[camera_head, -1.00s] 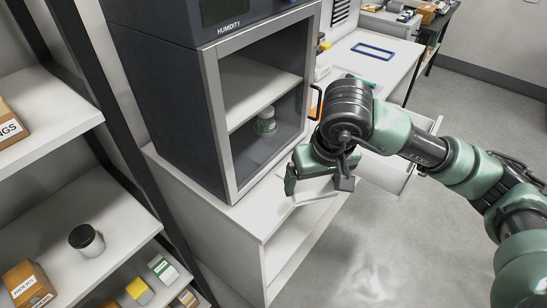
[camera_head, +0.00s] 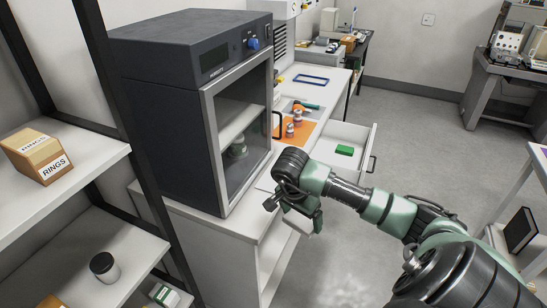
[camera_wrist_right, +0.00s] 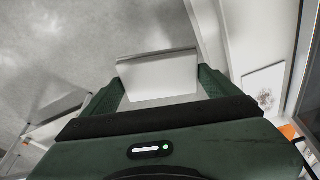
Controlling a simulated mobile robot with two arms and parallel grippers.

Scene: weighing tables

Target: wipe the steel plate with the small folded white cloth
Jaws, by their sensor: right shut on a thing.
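My right gripper (camera_head: 296,212) is shut on a flat white piece, which looks like the folded cloth (camera_wrist_right: 158,75). In the right wrist view the cloth spans the space between the two fingers. In the head view the gripper hangs just off the front edge of the white counter, right of the cabinet. A pale square plate with a dark smudge (camera_wrist_right: 263,92) lies on the counter in the right wrist view, to the right of the gripper and apart from the cloth. It looks like the steel plate. My left gripper is not in view.
A dark humidity cabinet (camera_head: 190,110) with a glass door stands on the counter, a jar inside. An open drawer (camera_head: 335,135) holding a green block juts out beyond my gripper. An orange mat (camera_head: 291,138) with small weights lies behind. Shelves (camera_head: 75,255) stand left.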

